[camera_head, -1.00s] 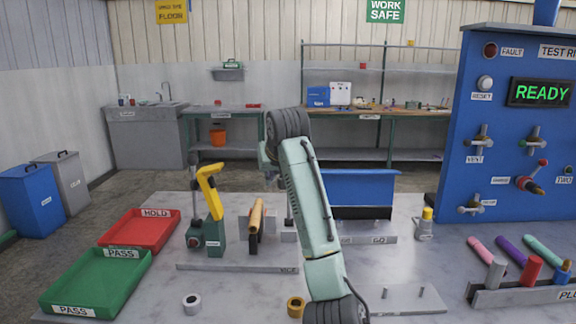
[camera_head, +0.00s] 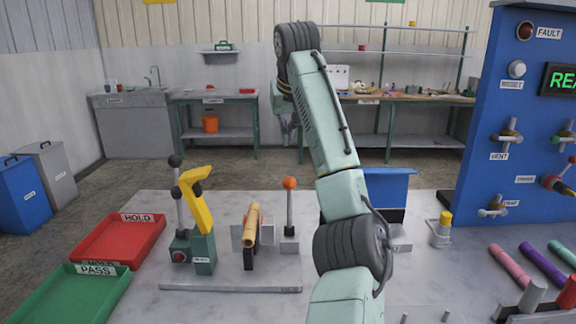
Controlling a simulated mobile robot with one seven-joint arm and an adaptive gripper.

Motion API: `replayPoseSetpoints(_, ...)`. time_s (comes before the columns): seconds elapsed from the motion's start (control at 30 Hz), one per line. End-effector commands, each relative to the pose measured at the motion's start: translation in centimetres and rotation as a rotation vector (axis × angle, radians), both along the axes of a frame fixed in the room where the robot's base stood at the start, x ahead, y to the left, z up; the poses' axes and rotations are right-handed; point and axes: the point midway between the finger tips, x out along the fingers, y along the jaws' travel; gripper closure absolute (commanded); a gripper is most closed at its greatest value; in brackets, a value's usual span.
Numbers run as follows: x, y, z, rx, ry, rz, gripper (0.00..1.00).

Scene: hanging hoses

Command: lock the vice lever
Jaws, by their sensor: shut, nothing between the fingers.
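The vice (camera_head: 237,238) stands on a grey base plate on the bench, with a tan and black hose-like piece (camera_head: 251,228) between its grey plates. At its right, a lever with an orange ball (camera_head: 289,184) stands upright on a grey block (camera_head: 289,243); I take this as the vice lever. My gripper (camera_head: 289,138) is shut and empty, pointing down above and behind the orange ball in the picture, apart from it. Its fingers are small and partly hidden by my arm.
A green device with a yellow handle (camera_head: 195,200) and a black-ball lever (camera_head: 175,162) stand left of the vice. Red (camera_head: 115,250) and green (camera_head: 75,300) trays lie further left. A blue test panel (camera_head: 510,95) and loose hoses are at right.

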Motion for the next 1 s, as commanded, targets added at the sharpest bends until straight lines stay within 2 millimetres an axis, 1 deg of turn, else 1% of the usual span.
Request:
replayPoseSetpoints(0.13, 0.3, 0.0, -0.5, 0.000, 0.002, 0.000, 1.00)
replayPoseSetpoints(0.27, 1.2, 0.1, -1.9, 0.000, 0.003, -0.001, 1.00)
replayPoseSetpoints(0.63, 5.1, 0.6, -8.6, 0.000, 0.004, 0.000, 1.00)
replayPoseSetpoints(0.8, 3.1, 0.2, -9.1, 0.000, -0.001, 0.001, 1.00)
replayPoseSetpoints(1.0, 1.6, -0.1, -9.3, 0.001, 0.000, 0.000, 1.00)
